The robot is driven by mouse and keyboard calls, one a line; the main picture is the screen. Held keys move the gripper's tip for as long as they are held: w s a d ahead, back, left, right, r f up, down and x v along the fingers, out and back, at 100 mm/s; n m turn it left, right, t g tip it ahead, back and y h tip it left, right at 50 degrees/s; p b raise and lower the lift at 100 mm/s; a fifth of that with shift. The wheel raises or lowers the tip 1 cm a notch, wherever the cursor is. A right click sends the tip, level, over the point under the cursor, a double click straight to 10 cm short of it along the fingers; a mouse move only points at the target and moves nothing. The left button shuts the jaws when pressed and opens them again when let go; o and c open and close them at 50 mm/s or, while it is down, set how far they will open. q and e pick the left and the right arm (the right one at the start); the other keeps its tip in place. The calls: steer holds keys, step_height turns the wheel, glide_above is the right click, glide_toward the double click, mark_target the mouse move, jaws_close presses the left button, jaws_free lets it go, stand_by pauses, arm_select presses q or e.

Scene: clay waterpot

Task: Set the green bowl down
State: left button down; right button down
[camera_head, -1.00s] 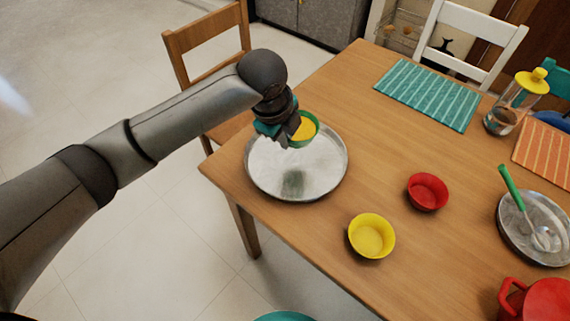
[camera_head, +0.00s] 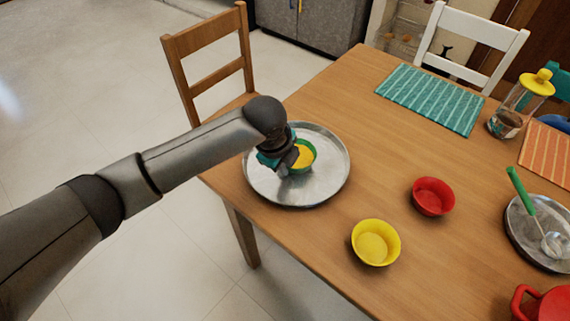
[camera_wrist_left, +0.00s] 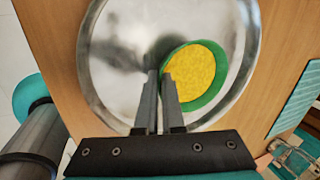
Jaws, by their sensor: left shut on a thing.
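The green bowl (camera_head: 312,152) has a yellow filling or inside and is at the metal tray (camera_head: 333,184), inside its outline. My left gripper (camera_head: 290,163) is shut on the near left side of the bowl's rim. In the left wrist view the two fingers of the gripper (camera_wrist_left: 160,80) pinch the rim of the green bowl (camera_wrist_left: 222,92) over the shiny tray (camera_wrist_left: 105,50). The bowl looks close to the tray's surface, but I cannot tell if it touches. My right gripper is out of view.
A yellow bowl (camera_head: 376,243) and a red bowl (camera_head: 433,196) stand on the wooden table (camera_head: 310,240) right of the tray. Farther right are a plate with a green-handled ladle (camera_head: 522,190) and a red pot (camera_head: 545,303). A teal striped mat (camera_head: 432,98) lies at the back.

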arm_select(q)
steer(key=c, duration=1.1)
jaws_free()
steer(key=shift+f, duration=0.1)
steer(key=shift+c, duration=0.2)
steer(key=shift+o, duration=0.5)
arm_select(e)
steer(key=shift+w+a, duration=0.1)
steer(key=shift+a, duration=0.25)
